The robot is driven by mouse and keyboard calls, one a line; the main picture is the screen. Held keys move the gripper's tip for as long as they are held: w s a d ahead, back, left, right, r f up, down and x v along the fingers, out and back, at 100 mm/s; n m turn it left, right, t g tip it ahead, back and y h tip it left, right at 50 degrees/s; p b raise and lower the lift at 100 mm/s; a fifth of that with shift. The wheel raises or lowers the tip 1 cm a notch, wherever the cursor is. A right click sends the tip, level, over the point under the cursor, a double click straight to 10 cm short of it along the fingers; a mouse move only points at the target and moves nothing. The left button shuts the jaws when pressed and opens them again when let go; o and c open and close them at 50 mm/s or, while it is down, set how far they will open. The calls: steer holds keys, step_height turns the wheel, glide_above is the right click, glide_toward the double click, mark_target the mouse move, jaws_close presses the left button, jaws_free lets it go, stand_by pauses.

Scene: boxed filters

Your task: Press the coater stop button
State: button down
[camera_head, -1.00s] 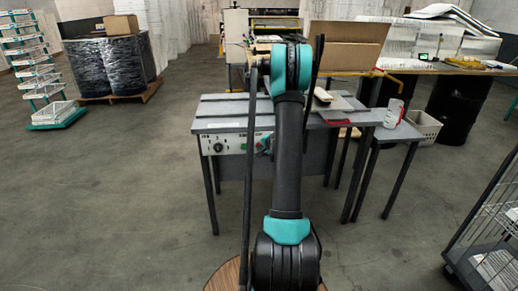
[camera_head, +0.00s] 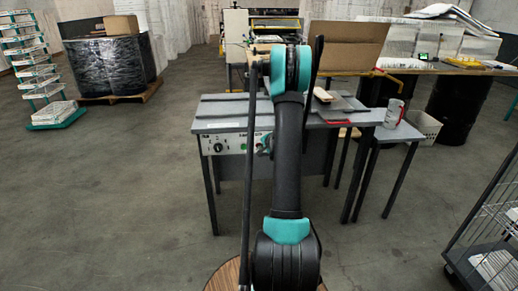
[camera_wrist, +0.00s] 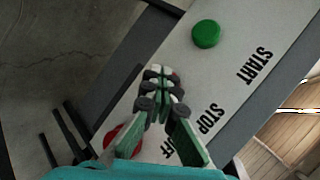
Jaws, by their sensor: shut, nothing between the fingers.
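The control panel (camera_head: 236,143) is on the front edge of a grey table in the head view. In the wrist view, the panel (camera_wrist: 225,85) carries a green round button (camera_wrist: 206,34) beside the word START. A red round button (camera_wrist: 111,133) lies at the lower left, partly hidden behind my gripper, on the side of the STOP label. My gripper (camera_wrist: 160,84) is shut and empty, its fingertips in front of the panel between the two buttons. I cannot tell whether it touches the panel. My arm hides much of the gripper in the head view.
The grey table (camera_head: 225,107) holds a flat board and a small block. A mug (camera_head: 394,113) stands on the side table at right. A wire cart (camera_head: 490,235) is at the right edge.

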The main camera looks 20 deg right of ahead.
steer(key=shift+s+a, duration=0.25)
steer(key=shift+s, duration=0.65)
steer(key=s, duration=0.2)
steer(key=s+a, duration=0.1)
steer(key=s, duration=0.1)
steer(key=shift+s+a, duration=0.2)
steer(key=shift+s, duration=0.2)
stand_by(0.6)
